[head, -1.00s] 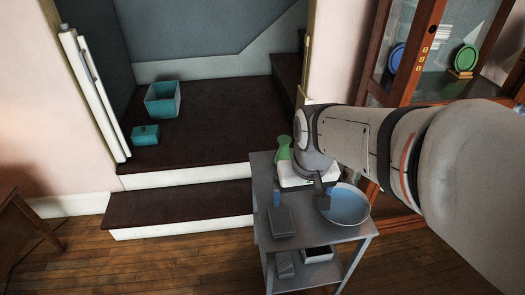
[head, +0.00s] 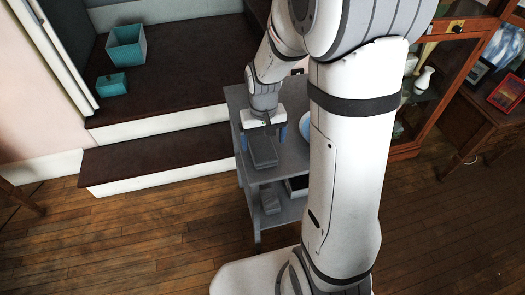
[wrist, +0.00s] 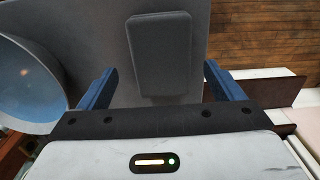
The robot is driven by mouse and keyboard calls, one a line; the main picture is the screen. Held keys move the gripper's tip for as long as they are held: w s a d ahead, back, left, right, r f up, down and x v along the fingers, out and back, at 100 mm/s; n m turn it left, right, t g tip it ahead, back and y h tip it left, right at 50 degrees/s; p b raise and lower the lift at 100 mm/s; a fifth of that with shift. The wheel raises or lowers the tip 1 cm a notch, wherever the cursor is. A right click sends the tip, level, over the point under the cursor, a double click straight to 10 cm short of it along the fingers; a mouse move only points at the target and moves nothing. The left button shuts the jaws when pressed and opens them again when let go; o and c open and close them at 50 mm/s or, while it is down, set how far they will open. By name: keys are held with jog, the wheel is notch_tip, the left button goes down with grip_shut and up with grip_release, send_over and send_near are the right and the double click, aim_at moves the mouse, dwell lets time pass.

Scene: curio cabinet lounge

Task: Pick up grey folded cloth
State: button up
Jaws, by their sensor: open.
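The grey folded cloth (head: 263,152) appears as a flat dark grey rectangle with rounded edges on the top of a grey cart (head: 290,165). It also shows in the wrist view (wrist: 160,45), upper middle, between and beyond the finger tips. My gripper (head: 263,138) is open and empty, over the cart top at the cloth's far end in the head view. Its two blue fingers, also in the wrist view (wrist: 158,75), stand apart to either side of the cloth's line. I cannot tell the exact height gap.
A blue-grey bowl (wrist: 30,85) is close beside the left finger in the wrist view; my arm mostly hides it in the head view. Another grey item (head: 270,202) lies on the cart's lower shelf. Dark steps (head: 155,160) with teal boxes stand left, a glass cabinet right.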

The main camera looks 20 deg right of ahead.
aim_at(263, 147)
jog(key=f, duration=0.3)
jog(key=shift+s+a+f, duration=0.1)
jog(key=shift+s+f, duration=0.1)
jog(key=shift+f, duration=0.1)
jog(key=c, duration=1.2)
jog(key=shift+o, duration=0.2)
notch_tip(263, 147, up, 10)
jog(key=shift+r+p, duration=0.1)
jog(key=shift+p, duration=0.55)
